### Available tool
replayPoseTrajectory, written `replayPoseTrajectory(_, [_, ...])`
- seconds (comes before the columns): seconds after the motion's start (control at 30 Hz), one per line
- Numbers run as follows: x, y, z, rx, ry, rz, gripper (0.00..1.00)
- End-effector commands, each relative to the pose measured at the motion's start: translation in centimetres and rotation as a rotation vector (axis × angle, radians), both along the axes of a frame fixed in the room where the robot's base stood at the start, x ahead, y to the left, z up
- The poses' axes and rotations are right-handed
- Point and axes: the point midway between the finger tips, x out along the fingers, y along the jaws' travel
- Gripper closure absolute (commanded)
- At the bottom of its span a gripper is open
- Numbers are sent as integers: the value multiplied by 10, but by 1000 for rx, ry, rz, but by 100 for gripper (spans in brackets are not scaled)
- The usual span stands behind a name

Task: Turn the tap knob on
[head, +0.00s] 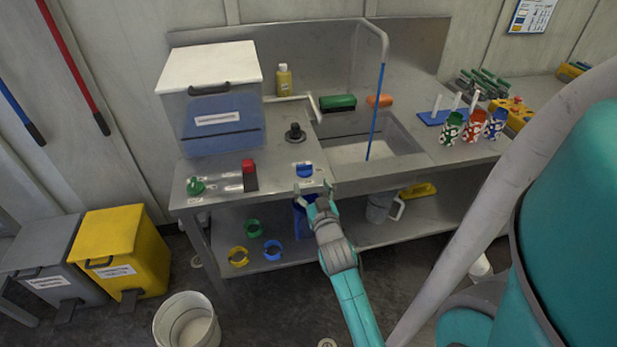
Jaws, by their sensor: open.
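The tap's grey spout (377,35) arches over the sink (400,138). A straight blue line (376,110), like a stream of water, runs from its end into the basin. A blue knob (304,170) with a small label stands on the counter's front edge, left of the sink. A dark round knob (295,132) stands behind it. I cannot tell for certain which is the tap knob. My gripper (313,188) is open and empty at the counter's front edge, just in front of the blue knob. Whether it touches anything is unclear.
A red-topped lever (248,175) and a green knob (195,186) are on the counter (230,200) to the left. A lidded clear box (212,105) stands behind them. Patterned cups (472,127) stand right of the sink. A yellow bin (122,250) and white bucket (187,322) are on the floor.

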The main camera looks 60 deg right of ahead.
Motion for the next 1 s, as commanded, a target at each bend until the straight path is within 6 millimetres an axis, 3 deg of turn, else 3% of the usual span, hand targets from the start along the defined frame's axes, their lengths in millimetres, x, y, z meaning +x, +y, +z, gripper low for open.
replayPoseTrajectory(0.3, [-14, 16, 0, -1, -1, 1, 23])
replayPoseTrajectory(0.9, [-14, 17, 0, 1, -1, 1, 23])
replayPoseTrajectory(1.0, [-14, 26, -5, 5, 5, 17, 23])
